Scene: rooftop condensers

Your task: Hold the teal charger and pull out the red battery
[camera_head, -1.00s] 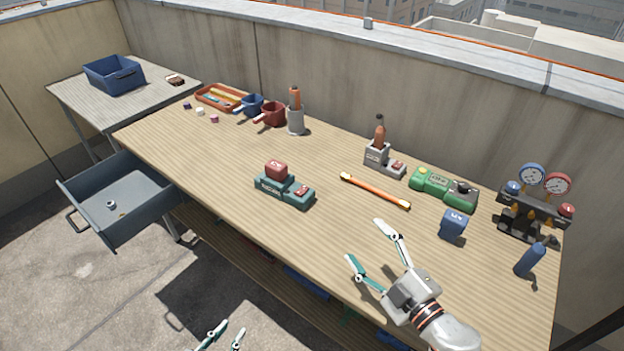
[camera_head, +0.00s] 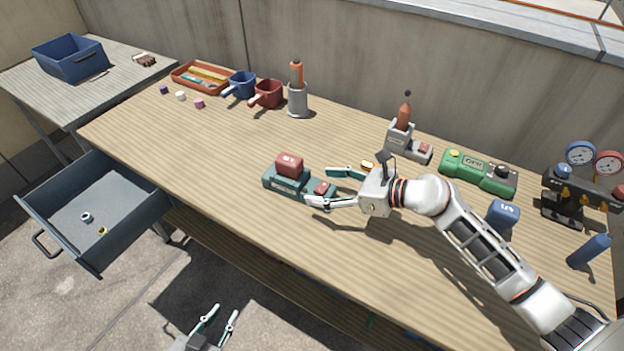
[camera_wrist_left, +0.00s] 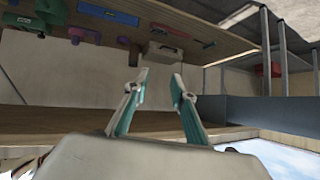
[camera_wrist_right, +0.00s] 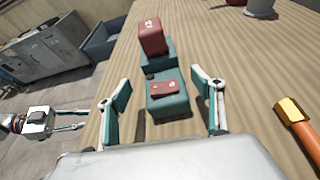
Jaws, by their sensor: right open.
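The teal charger (camera_head: 286,183) stands on the workbench, with the red battery (camera_head: 289,164) seated upright in its far-left end. In the right wrist view the charger (camera_wrist_right: 168,103) lies ahead, between the fingers' lines, with the red battery (camera_wrist_right: 151,37) at its far end. My right gripper (camera_head: 322,187) is open, with its fingertips at the charger's near right end; I cannot tell whether they touch it. My left gripper (camera_head: 220,312) is open and empty, low in front of the bench, away from the charger; it also shows in its wrist view (camera_wrist_left: 160,85).
An orange-handled tool (camera_wrist_right: 297,130) lies right of the charger, mostly hidden by my right gripper in the head view. An open drawer (camera_head: 95,215) juts out at left. The bench left of the charger is clear.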

